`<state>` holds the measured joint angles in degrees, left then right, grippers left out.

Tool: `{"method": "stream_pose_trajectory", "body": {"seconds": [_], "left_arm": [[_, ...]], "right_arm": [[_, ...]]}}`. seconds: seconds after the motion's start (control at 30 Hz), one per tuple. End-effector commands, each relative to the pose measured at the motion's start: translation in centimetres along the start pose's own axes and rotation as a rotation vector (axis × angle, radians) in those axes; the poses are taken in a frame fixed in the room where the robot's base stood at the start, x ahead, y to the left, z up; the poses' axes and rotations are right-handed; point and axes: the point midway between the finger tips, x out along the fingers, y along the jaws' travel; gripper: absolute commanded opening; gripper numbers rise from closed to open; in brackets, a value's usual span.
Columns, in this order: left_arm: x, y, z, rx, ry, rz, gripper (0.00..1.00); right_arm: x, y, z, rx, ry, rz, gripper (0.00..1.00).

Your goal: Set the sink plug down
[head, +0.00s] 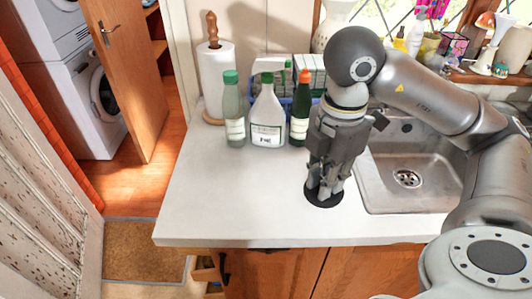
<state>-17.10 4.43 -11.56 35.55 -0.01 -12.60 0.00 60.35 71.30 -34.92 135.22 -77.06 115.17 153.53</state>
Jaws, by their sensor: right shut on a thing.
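The sink plug (322,199) is a flat black disc in the head view, at the counter's surface just left of the sink. My right gripper (324,187) points down over it with its fingers shut on the plug's upper part, which the fingers hide. The plug looks level and at or very near the counter (215,195); I cannot tell whether it touches. My left gripper is not in view.
The steel sink (384,200) with its drain (407,178) lies right of the plug. Several bottles, including a white spray bottle (267,125), and a paper towel roll (216,75) stand behind. The counter's left and front parts are clear. A windowsill with ornaments is at the back right.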

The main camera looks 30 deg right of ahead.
Motion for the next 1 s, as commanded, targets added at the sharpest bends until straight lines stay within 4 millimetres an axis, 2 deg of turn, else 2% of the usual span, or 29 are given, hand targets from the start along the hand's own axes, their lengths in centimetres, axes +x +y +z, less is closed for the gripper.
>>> {"method": "stream_pose_trajectory", "body": {"seconds": [0.37, 0.5, 0.6, 0.87, 1.0], "left_arm": [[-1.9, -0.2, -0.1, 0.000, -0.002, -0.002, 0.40], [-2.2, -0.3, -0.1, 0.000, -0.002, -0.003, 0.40], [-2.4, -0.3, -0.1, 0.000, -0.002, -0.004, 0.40], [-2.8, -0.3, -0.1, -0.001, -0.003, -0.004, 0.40], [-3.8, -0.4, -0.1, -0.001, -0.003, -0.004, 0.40]], "right_arm": [[3.5, 8.4, -1.1, 0.005, 0.002, -0.005, 0.00], [6.4, 10.6, -1.3, 0.004, 0.000, -0.006, 0.00], [7.8, 11.7, -1.4, 0.004, 0.000, -0.005, 0.00], [9.7, 13.3, -1.6, 0.003, 0.000, -0.004, 0.00], [11.7, 13.2, -1.6, 0.003, -0.002, -0.006, 0.00]]}}
